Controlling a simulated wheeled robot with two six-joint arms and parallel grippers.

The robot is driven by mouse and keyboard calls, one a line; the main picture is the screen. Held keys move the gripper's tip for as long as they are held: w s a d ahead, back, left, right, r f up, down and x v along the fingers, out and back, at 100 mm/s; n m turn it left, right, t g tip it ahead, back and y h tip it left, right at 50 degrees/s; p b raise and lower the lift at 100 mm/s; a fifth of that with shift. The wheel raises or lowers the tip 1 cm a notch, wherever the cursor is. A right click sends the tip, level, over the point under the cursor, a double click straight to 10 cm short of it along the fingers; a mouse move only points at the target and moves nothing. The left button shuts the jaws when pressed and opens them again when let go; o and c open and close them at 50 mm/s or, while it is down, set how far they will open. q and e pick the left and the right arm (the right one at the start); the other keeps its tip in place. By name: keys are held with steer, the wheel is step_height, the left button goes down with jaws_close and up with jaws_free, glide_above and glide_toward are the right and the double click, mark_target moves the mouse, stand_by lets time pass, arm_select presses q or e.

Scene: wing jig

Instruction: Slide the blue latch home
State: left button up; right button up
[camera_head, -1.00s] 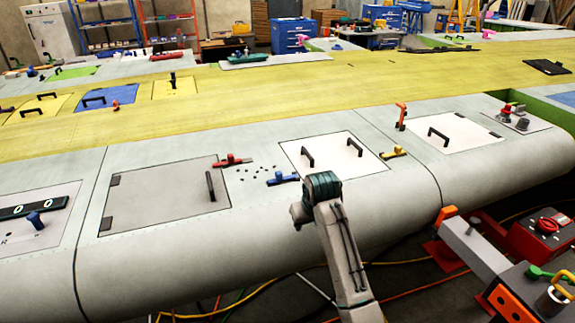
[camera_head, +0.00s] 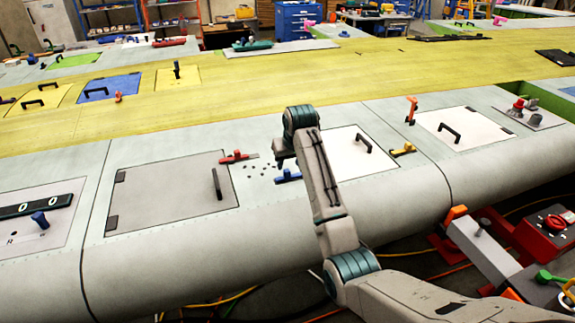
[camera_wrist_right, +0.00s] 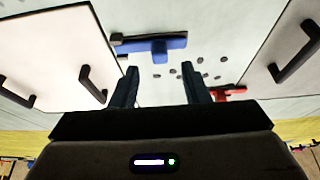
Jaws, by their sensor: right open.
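The blue latch (camera_head: 287,177) lies on the pale wing skin between the grey panel and the white panel, partly beside my arm. In the right wrist view the blue latch (camera_wrist_right: 160,47) shows whole, a blue block with a knob on a dark bar, with a small dark piece at its left end. My right gripper (camera_wrist_right: 160,82) is open and empty; the latch shows just beyond its fingertips, between their lines, with no contact visible. In the head view the right gripper (camera_head: 282,160) is small and dark, close to the latch. My left gripper is not in view.
A red latch (camera_head: 236,156) and several small dark holes (camera_wrist_right: 198,66) lie near the blue latch. The white panel (camera_wrist_right: 55,50) and grey panel (camera_wrist_right: 285,50) carry raised black handles. A yellow latch (camera_head: 403,150) sits beside the white panel.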

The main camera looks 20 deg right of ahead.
mark_target(287, 171)
steer(key=p+x, duration=0.1)
steer(key=x, duration=0.3)
steer(key=shift+w+f, duration=0.1)
steer(key=shift+w, duration=0.1)
steer(key=shift+f, duration=0.45)
steer(key=shift+w, duration=0.1)
jaws_close()
